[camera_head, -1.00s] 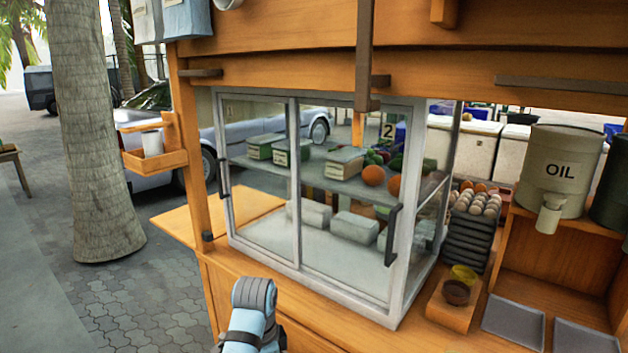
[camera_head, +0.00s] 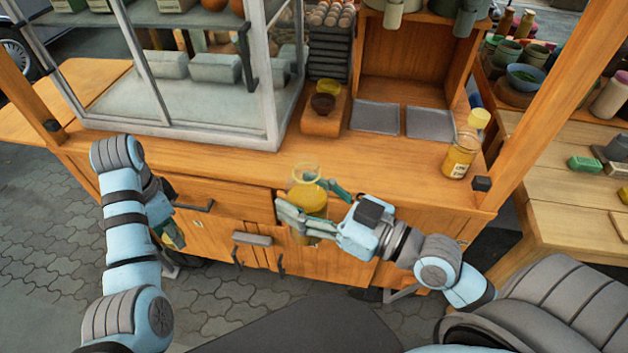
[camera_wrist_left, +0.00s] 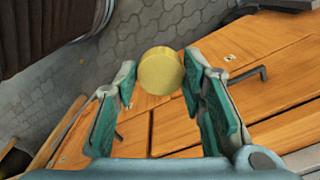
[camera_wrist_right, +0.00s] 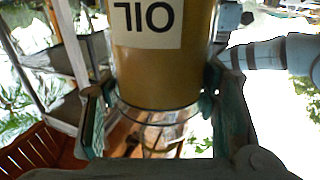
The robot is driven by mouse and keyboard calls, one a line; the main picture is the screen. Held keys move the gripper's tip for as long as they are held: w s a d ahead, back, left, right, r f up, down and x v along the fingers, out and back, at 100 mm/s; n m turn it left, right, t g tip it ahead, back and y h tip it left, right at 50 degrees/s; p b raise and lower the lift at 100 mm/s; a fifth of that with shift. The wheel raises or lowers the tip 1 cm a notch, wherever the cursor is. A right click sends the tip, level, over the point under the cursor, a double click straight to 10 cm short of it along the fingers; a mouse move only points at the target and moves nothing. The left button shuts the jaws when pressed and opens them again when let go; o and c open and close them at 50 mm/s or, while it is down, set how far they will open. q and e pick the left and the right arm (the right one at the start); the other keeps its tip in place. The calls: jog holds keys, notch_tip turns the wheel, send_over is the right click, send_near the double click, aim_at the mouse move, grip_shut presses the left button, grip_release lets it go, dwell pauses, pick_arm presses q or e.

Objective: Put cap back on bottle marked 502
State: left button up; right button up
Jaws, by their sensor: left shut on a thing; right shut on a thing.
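My right gripper (camera_head: 307,213) is shut on a bottle (camera_head: 308,196) of yellow liquid, held roughly upright in front of the counter's front edge. Its clear glass neck shows no cap. In the right wrist view the bottle (camera_wrist_right: 160,70) has a white label reading OIL, upside down in the picture; no 502 is readable. My left gripper is shut on a yellow round cap (camera_wrist_left: 160,72), seen between its fingertips in the left wrist view. In the head view this gripper (camera_head: 172,232) is low at the left, apart from the bottle, partly hidden by its own arm.
Another yellow bottle (camera_head: 461,155) with a yellow cap (camera_head: 479,118) stands on the counter at right; its label is unreadable. A glass display case (camera_head: 270,130) stands at left on the wooden counter (camera_head: 400,165). Drawers with handles face the held bottle. Two grey trays (camera_head: 376,117) lie behind.

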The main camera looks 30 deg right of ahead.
jog(key=a+r+n+g+y, duration=0.1)
jog(key=a+n+g+y, duration=0.1)
jog(key=a, duration=0.8)
jog(key=shift+w+a+r+n+y, duration=0.15)
jog(key=shift+w+a+n+y, duration=0.1)
jog(key=shift+w+n+y, duration=0.3)
jog(key=shift+s+d, duration=0.1)
jog(key=d+f+m+h, duration=0.1)
jog(key=d, duration=0.1)
jog(key=d+f+m+t+h, duration=0.1)
jog(key=d, duration=0.2)
jog(key=d+f+m+t+h, duration=0.1)
jog(key=d+f, duration=0.1)
jog(key=d, duration=0.1)
jog(key=shift+w+d+h, duration=0.25)
jog(key=shift+w+h, duration=0.1)
jog(key=shift+w, duration=0.05)
pick_arm(q)
jog(key=shift+d, duration=0.1)
pick_arm(e)
jog(key=shift+m+t+h, duration=0.4)
jog(key=shift+m, duration=0.05)
jog(key=d, duration=0.1)
jog(key=s+d+r, duration=0.1)
jog(key=d, duration=0.2)
jog(key=shift+s+d+r, duration=0.25)
jog(key=shift+d+r, duration=0.05)
jog(key=shift+d, duration=0.1)
jog(key=shift+s+r, duration=0.2)
jog(key=shift+r, duration=0.15)
